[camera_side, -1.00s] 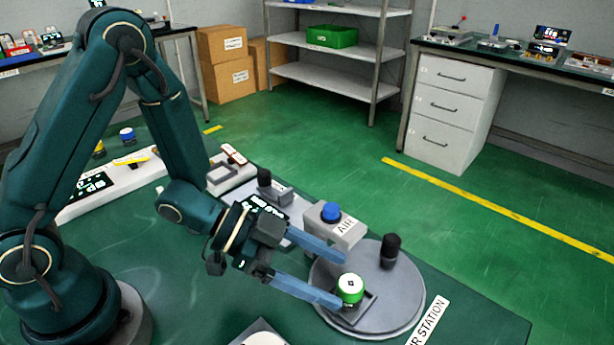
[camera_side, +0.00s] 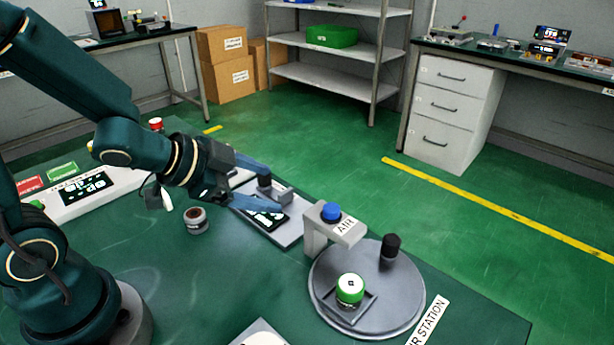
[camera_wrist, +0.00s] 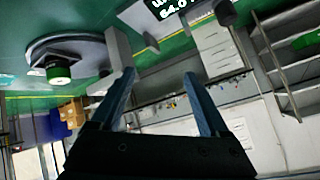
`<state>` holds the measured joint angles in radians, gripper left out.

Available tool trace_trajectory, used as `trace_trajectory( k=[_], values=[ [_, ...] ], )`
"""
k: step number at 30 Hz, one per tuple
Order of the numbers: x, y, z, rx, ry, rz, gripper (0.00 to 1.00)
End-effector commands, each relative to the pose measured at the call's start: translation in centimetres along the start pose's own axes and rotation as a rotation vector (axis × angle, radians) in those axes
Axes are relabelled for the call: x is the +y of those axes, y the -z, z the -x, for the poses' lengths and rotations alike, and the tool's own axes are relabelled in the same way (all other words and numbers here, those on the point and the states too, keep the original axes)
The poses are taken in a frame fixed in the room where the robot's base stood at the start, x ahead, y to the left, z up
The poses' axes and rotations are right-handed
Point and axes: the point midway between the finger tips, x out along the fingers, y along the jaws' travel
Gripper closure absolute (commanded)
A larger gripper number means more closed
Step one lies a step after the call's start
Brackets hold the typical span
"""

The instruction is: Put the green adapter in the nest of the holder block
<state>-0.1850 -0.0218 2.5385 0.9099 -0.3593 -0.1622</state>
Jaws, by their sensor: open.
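The green adapter (camera_side: 350,289), with a white top, sits upright in the square nest of the holder block (camera_side: 371,306) on the round grey plate (camera_side: 408,312). It also shows in the wrist view (camera_wrist: 59,74), toward the upper left. My gripper (camera_side: 277,190) is open and empty, with its blue fingers spread over the small grey panel left of the plate. It is well apart from the adapter. In the wrist view nothing lies between the fingertips (camera_wrist: 158,72).
The grey AIR post with a blue button (camera_side: 331,212) stands at the plate's left edge. A black knob (camera_side: 390,247) stands on the plate. A grey panel with a display and black lever (camera_side: 264,180) lies under my fingers. A brown-topped round part (camera_side: 195,220) stands on the table.

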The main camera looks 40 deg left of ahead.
Motion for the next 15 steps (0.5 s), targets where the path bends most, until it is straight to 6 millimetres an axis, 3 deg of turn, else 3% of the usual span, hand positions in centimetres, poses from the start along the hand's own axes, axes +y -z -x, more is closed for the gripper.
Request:
trace_trajectory(
  k=[3,6,8,15],
  values=[
    [-3.0,-0.3,2.6,-0.109,0.169,0.107,0.21],
    [-3.5,-1.0,5.2,-0.201,0.237,0.239,0.21],
    [-2.9,-1.4,6.8,-0.249,0.243,0.323,0.21],
    [2.5,-2.1,11.7,-0.377,0.103,0.558,0.21]
  ],
)
